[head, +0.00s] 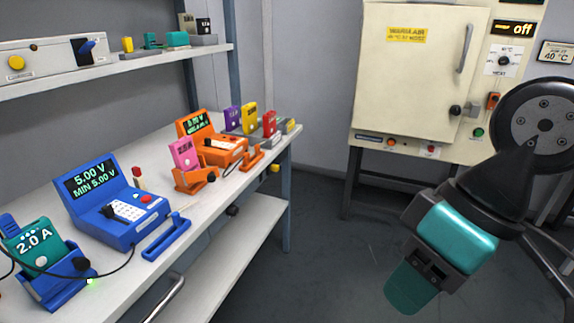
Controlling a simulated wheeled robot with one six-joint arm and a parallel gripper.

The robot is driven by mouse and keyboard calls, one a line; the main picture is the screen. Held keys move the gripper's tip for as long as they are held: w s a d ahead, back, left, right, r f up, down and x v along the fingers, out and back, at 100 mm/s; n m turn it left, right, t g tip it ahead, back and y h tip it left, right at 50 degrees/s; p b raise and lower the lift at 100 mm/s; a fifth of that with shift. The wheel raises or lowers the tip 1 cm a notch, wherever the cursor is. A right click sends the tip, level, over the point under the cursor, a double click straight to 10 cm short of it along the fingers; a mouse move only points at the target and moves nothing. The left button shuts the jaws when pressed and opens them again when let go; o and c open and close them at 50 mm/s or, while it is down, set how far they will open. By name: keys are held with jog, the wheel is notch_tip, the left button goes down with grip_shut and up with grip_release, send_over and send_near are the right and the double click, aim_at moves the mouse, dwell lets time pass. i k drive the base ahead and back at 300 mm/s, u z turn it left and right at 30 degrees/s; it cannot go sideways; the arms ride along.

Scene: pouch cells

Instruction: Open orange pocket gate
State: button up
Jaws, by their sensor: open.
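An orange tester (207,143) with a lit green display stands on the upper bench, toward its far end. In front of it, an orange pocket (194,181) holds an upright pink cell (184,154). A small orange bracket-like part (252,157) lies right of the pocket; I cannot tell which orange part is the gate or whether it is open. My gripper (412,288), with teal fingers, hangs at the lower right over the floor, well away from the bench. It is open, with nothing visible in it.
A blue tester (118,200), a blue pocket (60,288) with a teal 2.0 A cell (33,244) and a cable stand nearer on the bench. Purple (232,119), yellow (249,117) and red (269,124) cells stand behind. A warm-air cabinet (415,85) is shut. Floor between is clear.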

aim_at(210, 174)
jog(key=z, duration=0.3)
jog(key=i, duration=0.35)
jog(key=u, duration=1.2)
